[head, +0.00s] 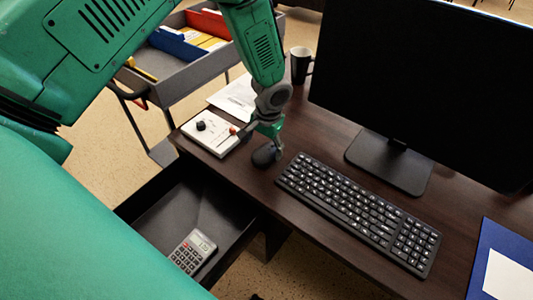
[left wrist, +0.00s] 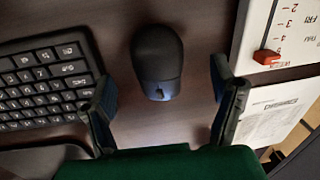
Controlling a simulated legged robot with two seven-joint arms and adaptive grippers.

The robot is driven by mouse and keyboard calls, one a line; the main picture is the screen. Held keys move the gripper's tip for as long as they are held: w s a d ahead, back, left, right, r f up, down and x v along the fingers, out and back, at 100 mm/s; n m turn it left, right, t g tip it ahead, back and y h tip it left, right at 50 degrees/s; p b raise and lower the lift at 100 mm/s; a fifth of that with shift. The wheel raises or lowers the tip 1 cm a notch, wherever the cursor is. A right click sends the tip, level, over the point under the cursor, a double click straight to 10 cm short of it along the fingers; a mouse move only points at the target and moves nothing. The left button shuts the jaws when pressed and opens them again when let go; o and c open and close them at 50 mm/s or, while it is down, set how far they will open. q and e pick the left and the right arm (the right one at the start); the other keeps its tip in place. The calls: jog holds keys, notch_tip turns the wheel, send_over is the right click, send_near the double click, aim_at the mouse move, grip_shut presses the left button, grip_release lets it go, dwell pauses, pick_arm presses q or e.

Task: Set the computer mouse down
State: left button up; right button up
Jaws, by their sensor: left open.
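The black computer mouse (head: 265,155) rests on the dark wooden desk (head: 300,130), between the white box and the keyboard. In the left wrist view the mouse (left wrist: 158,62) lies between and ahead of the two fingers, with a gap to each side. My left gripper (head: 268,135) is just above and behind the mouse in the head view. In the left wrist view my left gripper (left wrist: 165,100) is open and empty. My right gripper is not in view.
A keyboard (head: 358,212) lies to the right of the mouse, and a white box with a knob and red slider (head: 210,133) to its left. A monitor (head: 420,85) and black mug (head: 300,64) stand behind. An open drawer (head: 165,215) holds a calculator (head: 193,251).

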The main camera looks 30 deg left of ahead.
aim_at(264, 152)
pick_arm(q)
jog(key=f, duration=0.4)
jog(key=shift+w+a+f, duration=0.15)
jog(key=shift+w+f, duration=0.1)
jog(key=shift+f, duration=0.05)
jog(key=shift+c, duration=0.3)
jog(key=c, duration=1.3)
jog(key=shift+c, duration=0.2)
